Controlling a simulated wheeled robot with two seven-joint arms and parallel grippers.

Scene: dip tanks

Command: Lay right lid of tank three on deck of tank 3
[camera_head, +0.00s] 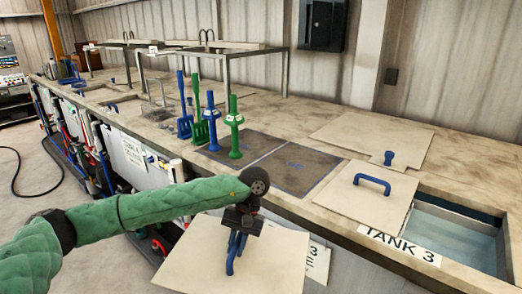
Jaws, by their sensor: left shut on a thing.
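My left gripper (238,232) is shut on the blue handle (236,255) of a flat beige lid (190,255). The lid is in front of the counter's front edge, near the bottom of the view, and its lower edge is cut off. Tank 3 (455,235) is at the right, partly uncovered with water showing, and has a "TANK 3" label (400,245) at its front edge. A second beige lid (345,198) with a blue handle (372,183) lies just left of the opening. My right gripper is not in view.
Another beige panel (365,133) with a blue handle (388,157) lies behind on the deck (460,150). Upright green and blue tools (234,125) stand left of dark panels (270,160). A metal rack (225,70) stands farther back. Some deck at the back right is bare.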

